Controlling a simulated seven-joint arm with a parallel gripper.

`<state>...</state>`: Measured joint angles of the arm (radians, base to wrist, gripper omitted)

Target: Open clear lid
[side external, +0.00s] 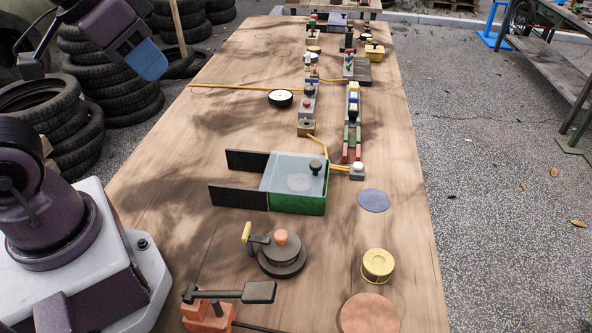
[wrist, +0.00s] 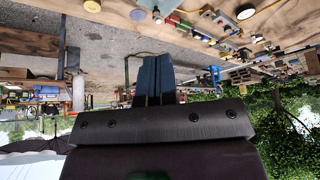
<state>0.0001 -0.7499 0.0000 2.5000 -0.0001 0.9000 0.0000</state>
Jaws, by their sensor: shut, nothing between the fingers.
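The clear lid (side external: 285,167) lies flat on a green box (side external: 302,205) in the middle of the table in the side external view. A dark knob (side external: 316,167) stands on the lid near its right side. A pale round shape shows through the lid. My gripper (side external: 152,62) is high at the upper left, beyond the table's left edge and well apart from the lid. Its blue fingers are together and empty; they also show in the wrist view (wrist: 153,78). I cannot clearly make out the lid in the wrist view.
Two dark panels (side external: 238,196) extend left from the box. A round base with an orange knob (side external: 281,238), a yellow cylinder (side external: 378,265) and a blue disc (side external: 374,200) surround it. Rows of blocks and yellow hoses lie behind. Bare wooden table (side external: 160,170) lies to the left.

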